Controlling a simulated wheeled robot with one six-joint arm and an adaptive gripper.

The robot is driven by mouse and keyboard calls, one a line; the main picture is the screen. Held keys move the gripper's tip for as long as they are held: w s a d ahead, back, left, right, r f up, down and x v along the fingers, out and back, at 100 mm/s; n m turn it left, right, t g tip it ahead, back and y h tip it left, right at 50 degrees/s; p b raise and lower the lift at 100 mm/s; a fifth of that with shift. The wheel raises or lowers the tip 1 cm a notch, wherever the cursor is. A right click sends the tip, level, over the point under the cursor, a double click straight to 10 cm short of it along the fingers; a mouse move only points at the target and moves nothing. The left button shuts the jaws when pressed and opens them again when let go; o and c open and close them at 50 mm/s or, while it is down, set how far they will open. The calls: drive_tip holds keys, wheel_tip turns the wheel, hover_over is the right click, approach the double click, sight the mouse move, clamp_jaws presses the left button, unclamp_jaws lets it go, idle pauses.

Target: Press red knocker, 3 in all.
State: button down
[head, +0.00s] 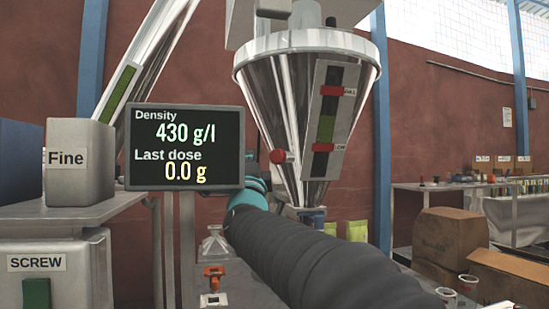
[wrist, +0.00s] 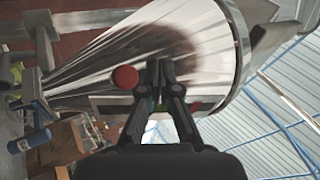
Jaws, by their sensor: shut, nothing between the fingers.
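The red knocker (head: 277,156) is a round red ball on the lower left side of the shiny metal cone hopper (head: 283,100). My gripper (wrist: 160,68) is shut and empty, pointing at the hopper (wrist: 205,45), which fills the upper part of that view. Depth between the fingertips and the hopper is hard to tell. In the head view my arm runs toward the hopper's left side, and my gripper is hidden there, apparently behind the display.
The display (head: 185,147) reads density 430 g/l and last dose 0.0 g. A level gauge (head: 326,120) with red markers is fixed on the hopper. A grey box marked Fine (head: 80,165) stands at left. Cardboard boxes (head: 450,235) lie at right.

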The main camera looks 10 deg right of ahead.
sight(274, 155)
drive_tip(key=w+d, duration=0.5)
drive_tip(key=w, duration=0.1)
drive_tip(key=shift+d+p, duration=0.4)
drive_tip(key=shift+p, duration=0.05)
drive_tip(key=shift+f, duration=0.15)
idle(1.1)
drive_tip(key=shift+w+d+b, duration=0.2)
drive_tip(key=shift+d+b, duration=0.1)
drive_tip(key=shift+b, duration=0.05)
drive_tip(key=shift+w+d, duration=0.65)
drive_tip(key=shift+w, duration=0.05)
idle(1.6)
drive_tip(key=shift+s, duration=0.1)
drive_tip(key=shift+s+a+b, duration=0.75)
drive_tip(key=shift+s+a, duration=0.15)
drive_tip(key=shift+a, duration=0.1)
